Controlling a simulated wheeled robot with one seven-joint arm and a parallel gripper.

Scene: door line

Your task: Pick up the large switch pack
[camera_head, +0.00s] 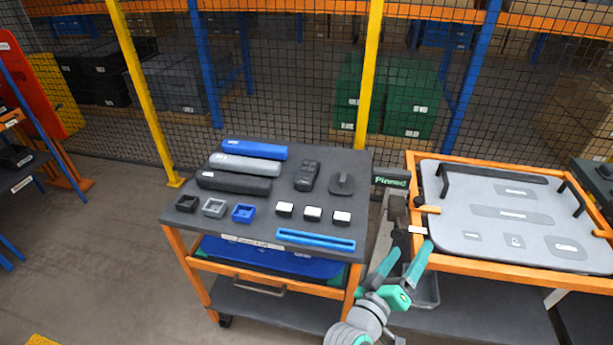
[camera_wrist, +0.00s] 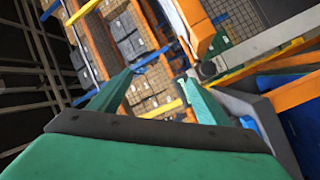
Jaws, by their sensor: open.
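A black pack with raised buttons (camera_head: 308,175), which looks like the large switch pack, lies on the dark top of the cart (camera_head: 190,222), toward the back right. Beside it on the right is a black part with a round base and a handle-like top (camera_head: 342,183). My gripper (camera_head: 410,254) is open and empty. It is near the cart's front right corner, well apart from the pack. Its teal fingers also show in the wrist view (camera_wrist: 157,82), spread with nothing between them. The pack does not show in the wrist view.
Long blue (camera_head: 254,150), grey (camera_head: 245,165) and black (camera_head: 233,182) parts lie at the cart's back left. Small square frames (camera_head: 214,208), white-topped blocks (camera_head: 313,214) and a blue strip (camera_head: 316,240) lie in front. An orange-framed station with a grey panel (camera_head: 480,240) stands right. Mesh fencing is behind.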

